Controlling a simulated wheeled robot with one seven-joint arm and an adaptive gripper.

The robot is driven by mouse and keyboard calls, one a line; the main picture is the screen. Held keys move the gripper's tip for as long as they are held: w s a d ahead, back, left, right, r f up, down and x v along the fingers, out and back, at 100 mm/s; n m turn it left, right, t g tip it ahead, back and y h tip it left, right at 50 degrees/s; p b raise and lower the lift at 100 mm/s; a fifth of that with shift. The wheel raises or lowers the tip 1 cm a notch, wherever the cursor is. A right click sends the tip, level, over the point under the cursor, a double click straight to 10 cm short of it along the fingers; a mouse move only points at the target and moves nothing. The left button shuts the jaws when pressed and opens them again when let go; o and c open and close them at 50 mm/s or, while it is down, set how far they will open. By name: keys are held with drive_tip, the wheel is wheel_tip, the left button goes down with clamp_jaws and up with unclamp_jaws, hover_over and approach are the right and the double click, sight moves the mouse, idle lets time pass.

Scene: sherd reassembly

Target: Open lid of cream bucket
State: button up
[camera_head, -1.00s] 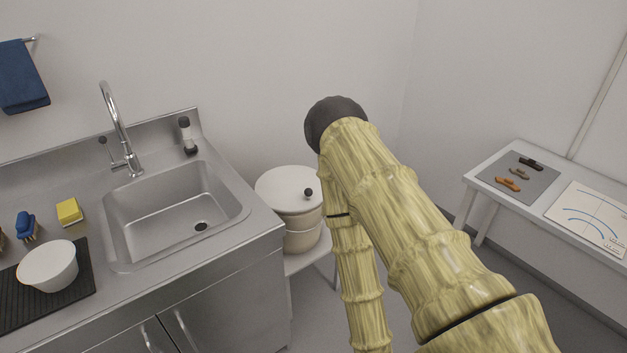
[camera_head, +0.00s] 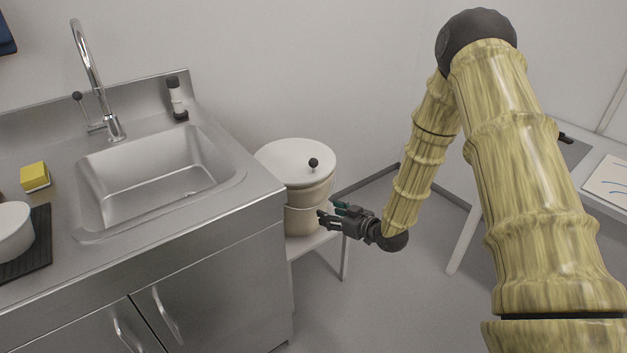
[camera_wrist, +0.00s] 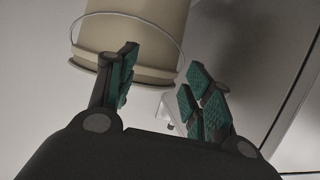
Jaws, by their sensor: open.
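The cream bucket (camera_head: 304,221) stands on a low white stand to the right of the sink unit. Its pale round lid (camera_head: 290,158) lies on top, with a dark ball knob (camera_head: 313,162) near its right side. My gripper (camera_head: 328,216) is open and empty, just right of the bucket's lower body and below the lid's height. In the wrist view the bucket (camera_wrist: 135,40) rises beyond my open fingers (camera_wrist: 163,85), with a thin wire handle around its side. The lid's knob does not show in the wrist view. I cannot tell the exact gap between fingers and bucket.
The steel sink unit (camera_head: 215,225) borders the bucket on the left, with its tap (camera_head: 92,80) behind the basin. The white stand (camera_head: 318,241) is small. A table with a white sheet (camera_head: 608,180) stands at the right. Open floor lies in front of the stand.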

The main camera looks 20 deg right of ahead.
sight(317, 165)
drive_tip(key=w+d+r+n+t+y+b, duration=0.3)
drive_tip(key=w+d+r+b, duration=0.1)
drive_tip(key=w+r, duration=0.4)
drive_tip(key=x, duration=0.4)
drive_tip(key=b+x, duration=0.1)
drive_tip(key=x, duration=0.4)
drive_tip(key=shift+w+a+r, duration=0.1)
drive_tip(key=shift+a+r, duration=0.1)
drive_tip(key=shift+a, duration=0.2)
clamp_jaws()
